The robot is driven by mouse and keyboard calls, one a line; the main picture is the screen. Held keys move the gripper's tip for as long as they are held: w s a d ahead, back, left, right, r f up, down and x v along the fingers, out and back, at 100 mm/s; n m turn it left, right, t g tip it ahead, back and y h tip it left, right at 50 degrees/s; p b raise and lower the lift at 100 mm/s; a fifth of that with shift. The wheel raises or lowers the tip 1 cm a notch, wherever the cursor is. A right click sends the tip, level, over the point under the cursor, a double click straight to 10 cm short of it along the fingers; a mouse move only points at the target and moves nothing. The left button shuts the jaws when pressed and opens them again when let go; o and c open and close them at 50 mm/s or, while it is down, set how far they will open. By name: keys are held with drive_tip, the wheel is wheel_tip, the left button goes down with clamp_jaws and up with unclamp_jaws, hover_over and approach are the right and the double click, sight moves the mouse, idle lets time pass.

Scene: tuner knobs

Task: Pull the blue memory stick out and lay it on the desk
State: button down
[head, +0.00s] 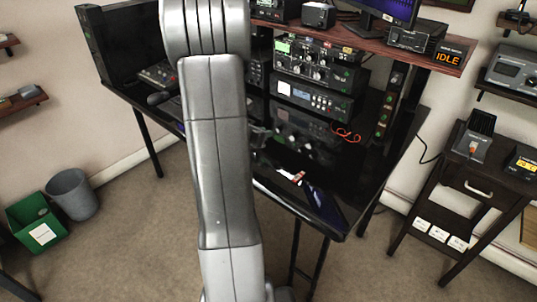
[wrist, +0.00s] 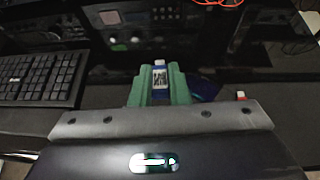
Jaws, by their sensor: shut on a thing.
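The blue memory stick (wrist: 160,78) is between the two green finger pads of my gripper (wrist: 159,86) in the wrist view. It has a pale label with dark print and a light-coloured end pointing away from me. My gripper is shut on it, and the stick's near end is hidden. In the head view my gripper (head: 288,142) is over the black desk (head: 262,178), in front of the rack gear. The stick cannot be made out clearly there. I cannot tell how high it is above the desk.
A small red-and-white item (head: 297,178) lies on the desk beside a dark blue flat patch (head: 325,206). A red cable (head: 346,134) lies near the rack units (head: 315,98). A black keyboard (wrist: 40,78) is at the left in the wrist view.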

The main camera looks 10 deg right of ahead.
sight(272, 161)
drive_tip(key=shift+s+d+f+m+g+b, duration=0.25)
drive_tip(key=shift+s+d+f+b, duration=0.1)
drive_tip(key=shift+f+b, duration=0.2)
drive_tip(key=shift+s+d+f+m+g+b, duration=0.15)
drive_tip(key=shift+s+d+f+g+b, duration=0.1)
drive_tip(key=shift+d+f+b, duration=0.25)
drive_tip(key=shift+a+f+b, duration=0.15)
drive_tip(key=shift+f+b, duration=2)
drive_tip(key=shift+f, duration=1.15)
drive_tip(key=shift+f+b, duration=0.65)
drive_tip(key=shift+b, duration=0.1)
drive_tip(key=shift+s+a+f+b, duration=0.1)
drive_tip(key=shift+s+f+b, duration=0.1)
drive_tip(key=shift+f+b, duration=0.25)
drive_tip(key=c, duration=1.5)
unclamp_jaws()
drive_tip(key=shift+f, duration=0.15)
drive_tip(key=shift+c, duration=0.2)
drive_tip(key=shift+w+r+p, duration=0.15)
drive_tip(key=shift+r+p, duration=0.9)
drive_tip(key=shift+r, duration=0.7)
